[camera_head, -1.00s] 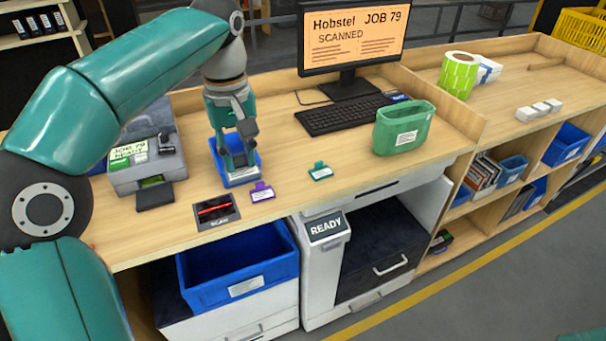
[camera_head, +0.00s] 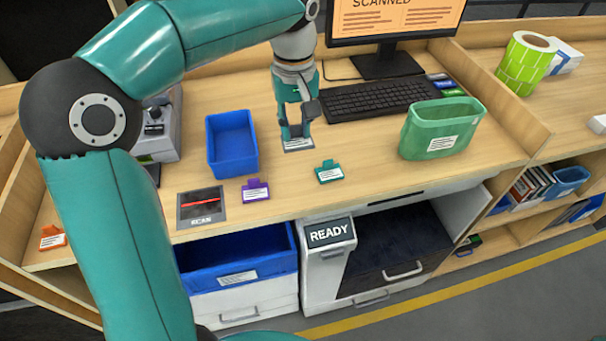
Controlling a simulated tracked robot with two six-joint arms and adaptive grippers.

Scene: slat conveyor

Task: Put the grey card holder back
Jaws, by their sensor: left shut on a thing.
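My left gripper (camera_head: 296,134) is shut on the grey card holder (camera_head: 299,147), which shows a white label below the fingertips. It is at or just above the table, right of the small blue bin (camera_head: 232,146); I cannot tell whether it touches the wood. The fingers hide its upper part. A green card holder (camera_head: 329,174) stands to its front right, and a purple card holder (camera_head: 255,191) to its front left. An orange card holder (camera_head: 52,238) stands at the far left of the table. My right gripper is not in view.
A black scan pad (camera_head: 202,207) lies left of the purple holder. The keyboard (camera_head: 370,101) and a green bin (camera_head: 441,130) are to the right. A grey printer (camera_head: 163,130) stands left of the blue bin. Below the table is a large blue crate (camera_head: 236,279).

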